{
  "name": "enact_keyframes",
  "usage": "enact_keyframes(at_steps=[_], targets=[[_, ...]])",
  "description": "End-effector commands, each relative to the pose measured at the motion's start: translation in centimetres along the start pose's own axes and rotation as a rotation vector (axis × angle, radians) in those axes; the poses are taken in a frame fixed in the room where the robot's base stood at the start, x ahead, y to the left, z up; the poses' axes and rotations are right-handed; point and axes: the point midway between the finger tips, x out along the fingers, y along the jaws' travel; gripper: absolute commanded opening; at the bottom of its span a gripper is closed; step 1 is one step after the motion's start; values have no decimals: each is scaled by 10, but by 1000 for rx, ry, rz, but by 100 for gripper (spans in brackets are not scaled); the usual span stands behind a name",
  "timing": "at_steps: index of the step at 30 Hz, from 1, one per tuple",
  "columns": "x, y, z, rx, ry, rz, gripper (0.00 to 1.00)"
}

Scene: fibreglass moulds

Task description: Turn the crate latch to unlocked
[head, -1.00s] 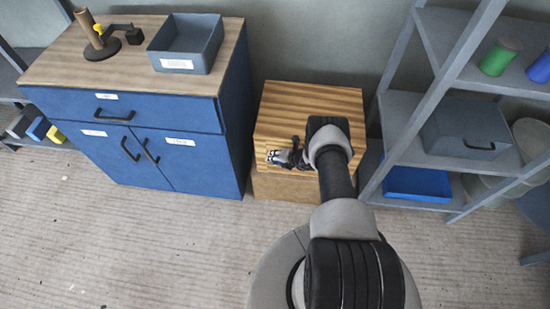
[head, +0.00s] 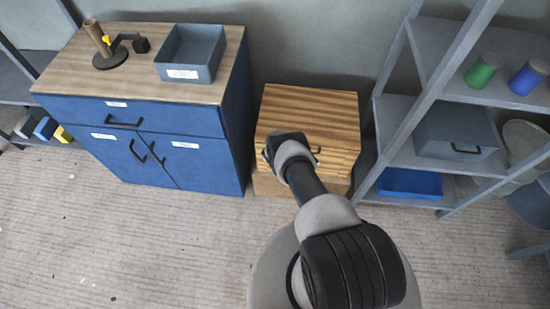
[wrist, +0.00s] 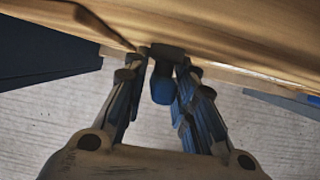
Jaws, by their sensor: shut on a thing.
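The wooden crate (head: 330,104) stands against the wall between the blue cabinet and the grey shelf. In the wrist view its wood front (wrist: 230,38) fills the top. A dark latch (wrist: 162,86) sticks out from it, with its stubby end between my fingers. My gripper (wrist: 156,66) is shut on this latch. In the head view my wrist covers my fingers and the latch, so the latch's angle against the crate cannot be read there. A small dark handle-like piece (head: 317,151) shows on the crate's front, just right of my wrist.
The blue cabinet (head: 215,150) stands close on the left, with a grey bin (head: 190,52) on top. The grey shelf (head: 395,130) stands on the right and holds a blue tray (head: 410,183) and a grey drawer box (head: 455,130). The floor in front is clear.

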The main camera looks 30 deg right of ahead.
Motion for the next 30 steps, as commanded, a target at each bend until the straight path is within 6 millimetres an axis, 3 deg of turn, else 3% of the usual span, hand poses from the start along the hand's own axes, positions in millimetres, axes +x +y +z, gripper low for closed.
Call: enact_keyframes(at_steps=[17,18,22,30], targets=[[0,0,1,-13,-5,-29,1],[0,0,1,-13,-5,-29,27],[0,0,1,-12,-4,-29,35],[0,0,0,-12,-4,-29,35]])
